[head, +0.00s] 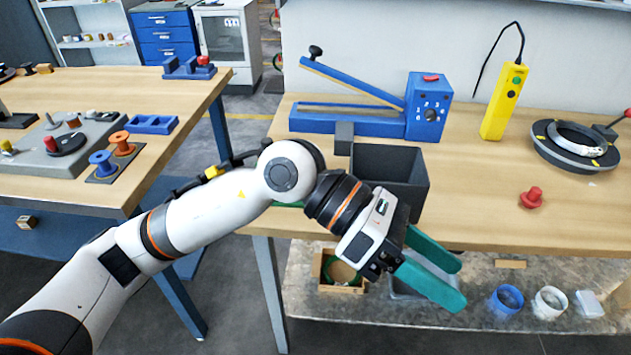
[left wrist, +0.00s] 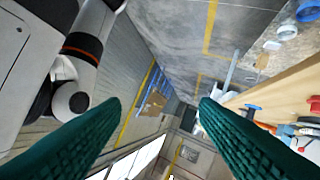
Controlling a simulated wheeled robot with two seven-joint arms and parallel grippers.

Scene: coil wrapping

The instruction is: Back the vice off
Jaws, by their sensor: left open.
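My left gripper (head: 445,274) is open and empty, its two teal fingers spread in front of the right-hand table's front edge. In the left wrist view the fingers (left wrist: 160,112) stand wide apart with nothing between them. A small blue fixture with a red knob (head: 189,68) stands at the back right corner of the left table. It may be the vice, but it is too small to tell, and so is how far its jaws stand apart. My gripper is far from it. My right gripper is not in view.
The right-hand table (head: 480,200) holds a blue sealer (head: 430,108), a grey bin (head: 395,165), a yellow tester (head: 503,102), a round fixture (head: 575,145) and a red knob-shaped piece (head: 533,197). Spools (head: 103,163) stand on the left table. A lower shelf holds rings (head: 507,300).

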